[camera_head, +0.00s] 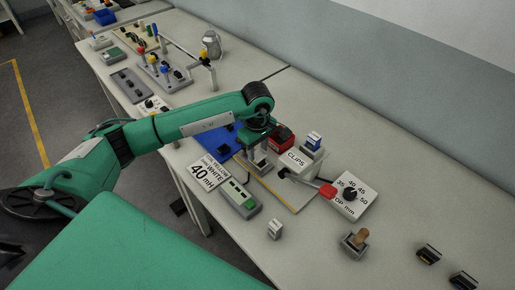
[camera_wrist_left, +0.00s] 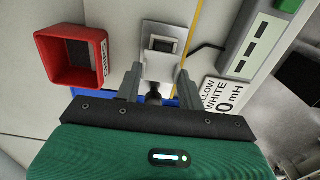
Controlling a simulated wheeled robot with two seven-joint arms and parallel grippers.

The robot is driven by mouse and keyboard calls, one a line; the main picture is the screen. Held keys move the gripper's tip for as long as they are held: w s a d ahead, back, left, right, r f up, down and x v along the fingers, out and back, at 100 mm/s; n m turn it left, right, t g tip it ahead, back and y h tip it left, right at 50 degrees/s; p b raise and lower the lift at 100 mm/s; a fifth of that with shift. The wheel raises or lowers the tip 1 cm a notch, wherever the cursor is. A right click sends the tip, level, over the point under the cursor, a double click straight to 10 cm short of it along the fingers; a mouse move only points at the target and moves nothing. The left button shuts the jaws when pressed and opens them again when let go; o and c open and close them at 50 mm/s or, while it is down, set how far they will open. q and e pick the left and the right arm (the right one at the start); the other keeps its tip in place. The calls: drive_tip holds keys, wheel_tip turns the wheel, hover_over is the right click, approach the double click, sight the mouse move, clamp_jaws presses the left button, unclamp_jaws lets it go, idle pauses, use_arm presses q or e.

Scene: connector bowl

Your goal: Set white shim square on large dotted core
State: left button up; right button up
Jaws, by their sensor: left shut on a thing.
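My left gripper (camera_head: 257,160) points down over the tan-edged board in the middle of the table. In the left wrist view, my left gripper (camera_wrist_left: 158,82) has its fingers close on either side of a small thing, partly dark and hard to make out. Just past the fingertips is a pale grey block (camera_wrist_left: 148,67) with a dark square opening. I cannot make out the white shim clearly; it may be hidden between the fingers. I cannot tell which piece is the large dotted core. My right gripper does not show.
A dial box (camera_head: 354,196) is to the right. A grey device with green (camera_head: 240,198) and a label card (camera_head: 208,173) lie in front.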

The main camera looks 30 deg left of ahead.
use_arm(q)
drive_tip(key=o, duration=1)
drive_tip(key=shift+o, duration=0.2)
drive_tip(key=shift+r, duration=0.1)
